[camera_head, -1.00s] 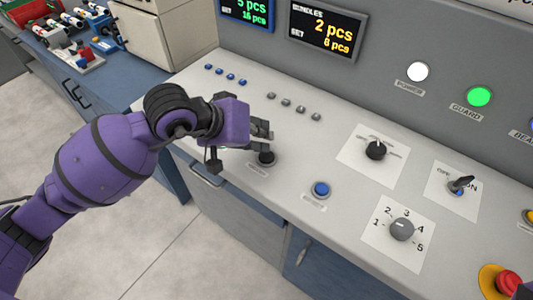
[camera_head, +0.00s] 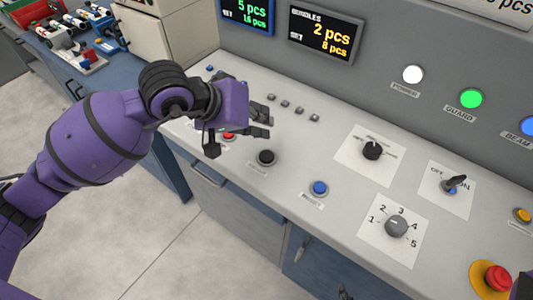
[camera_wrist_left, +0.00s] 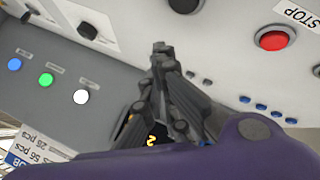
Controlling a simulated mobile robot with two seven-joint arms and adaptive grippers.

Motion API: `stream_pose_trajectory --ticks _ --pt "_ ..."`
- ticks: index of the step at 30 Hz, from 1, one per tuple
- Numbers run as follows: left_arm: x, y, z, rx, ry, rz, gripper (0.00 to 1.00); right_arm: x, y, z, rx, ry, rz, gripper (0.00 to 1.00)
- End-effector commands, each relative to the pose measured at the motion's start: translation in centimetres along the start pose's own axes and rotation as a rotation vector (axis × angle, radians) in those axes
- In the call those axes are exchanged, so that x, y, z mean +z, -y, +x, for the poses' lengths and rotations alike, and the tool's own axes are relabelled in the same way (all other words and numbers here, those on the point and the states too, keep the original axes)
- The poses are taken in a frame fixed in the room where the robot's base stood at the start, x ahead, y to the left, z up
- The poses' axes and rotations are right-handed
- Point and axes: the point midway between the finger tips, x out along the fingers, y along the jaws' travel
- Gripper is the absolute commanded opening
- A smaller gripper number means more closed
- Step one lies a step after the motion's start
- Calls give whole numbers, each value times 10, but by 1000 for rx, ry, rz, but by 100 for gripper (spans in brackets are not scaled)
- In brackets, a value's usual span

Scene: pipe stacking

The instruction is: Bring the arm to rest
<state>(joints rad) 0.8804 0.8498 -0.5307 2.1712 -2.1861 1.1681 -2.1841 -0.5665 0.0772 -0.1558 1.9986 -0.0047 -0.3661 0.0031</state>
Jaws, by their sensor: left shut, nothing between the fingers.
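My left arm is purple and comes in from the left in the head view. Its gripper (camera_head: 262,122) is over the left part of the control panel (camera_head: 290,165), above and behind the black button (camera_head: 267,158). In the left wrist view the dark fingers of the gripper (camera_wrist_left: 162,50) are together with nothing between them. A red button (camera_head: 229,135) is partly hidden behind my left wrist in the head view.
The panel has a blue button (camera_head: 320,188), a numbered dial (camera_head: 396,226), a black knob (camera_head: 372,150), a lever switch (camera_head: 454,183) and a red emergency button (camera_head: 497,278). Displays (camera_head: 326,33) stand behind. Floor (camera_head: 190,250) in front is clear.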

Motion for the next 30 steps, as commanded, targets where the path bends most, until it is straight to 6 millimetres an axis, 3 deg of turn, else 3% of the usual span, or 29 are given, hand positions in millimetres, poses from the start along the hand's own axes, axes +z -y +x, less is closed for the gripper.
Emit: stream_pose_trajectory --ticks 17,19,23,25,28,30 --pt "0 0 0 0 -1 0 0 5 -1 -2 2 9 3 0" --pt "17 -10 5 63 39 -105 0 5 -1 -2 2 9 4 0" --pt "62 -49 11 294 183 -551 0 1 0 -4 0 6 5 0" --pt "80 -74 5 450 292 -907 0 -3 1 -5 -2 3 5 0" --pt "83 -93 -11 664 462 -1465 0 -10 2 -7 -5 -4 5 0" --pt "76 -89 -23 807 583 -1864 0 -14 3 -9 -8 -7 5 0"
